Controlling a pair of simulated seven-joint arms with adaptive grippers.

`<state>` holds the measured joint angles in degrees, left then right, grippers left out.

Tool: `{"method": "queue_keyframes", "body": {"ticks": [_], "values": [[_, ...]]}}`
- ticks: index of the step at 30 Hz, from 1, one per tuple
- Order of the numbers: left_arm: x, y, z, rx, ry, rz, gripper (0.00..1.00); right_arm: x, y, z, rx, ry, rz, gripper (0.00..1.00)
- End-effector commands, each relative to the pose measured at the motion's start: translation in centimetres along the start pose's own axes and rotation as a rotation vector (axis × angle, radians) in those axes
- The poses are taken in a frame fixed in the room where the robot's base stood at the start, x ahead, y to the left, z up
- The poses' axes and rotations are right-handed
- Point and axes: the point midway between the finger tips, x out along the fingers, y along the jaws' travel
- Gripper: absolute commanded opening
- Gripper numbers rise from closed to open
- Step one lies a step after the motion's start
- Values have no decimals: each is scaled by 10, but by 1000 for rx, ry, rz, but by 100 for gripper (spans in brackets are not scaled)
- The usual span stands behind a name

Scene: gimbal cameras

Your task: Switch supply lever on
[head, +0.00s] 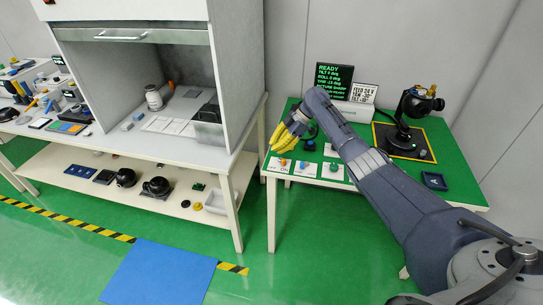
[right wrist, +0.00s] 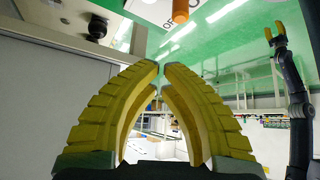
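The orange supply lever (head: 283,162) stands on a white plate (head: 273,168) marked ON, at the front left of the green table. In the right wrist view the orange lever (right wrist: 180,11) shows at the top edge, beyond the fingertips, with partly cut-off lettering on its plate. My right gripper (head: 281,138) hangs above and behind the lever, apart from it. Its yellow fingertips (right wrist: 162,66) are almost together with nothing between them. What looks like my left gripper (right wrist: 275,33) shows small at the right of the right wrist view; its opening is unclear.
Plates with a blue control (head: 302,165) and a green knob (head: 334,167) sit right of the lever. A black gimbal camera (head: 411,125) stands on a mat behind. A READY screen (head: 334,80) is at the back. A white workbench (head: 177,150) stands left, across a gap.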

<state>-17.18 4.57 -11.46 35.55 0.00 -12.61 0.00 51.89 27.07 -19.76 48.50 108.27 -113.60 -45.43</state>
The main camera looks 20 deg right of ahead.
Motion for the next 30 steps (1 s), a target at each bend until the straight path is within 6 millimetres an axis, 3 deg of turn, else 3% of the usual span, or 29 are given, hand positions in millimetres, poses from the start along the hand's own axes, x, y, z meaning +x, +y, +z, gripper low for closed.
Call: {"method": "queue_keyframes", "body": {"ticks": [6,12,26,30], "values": [[0,0,0,0,0,0,44,-22,3,0,1,0,0,0],[0,0,0,0,0,0,44,-30,4,0,1,1,0,0],[0,0,0,0,-1,0,44,-29,4,0,0,1,0,0],[0,0,0,0,0,0,44,-14,-1,-1,-42,8,-2,0]]}}
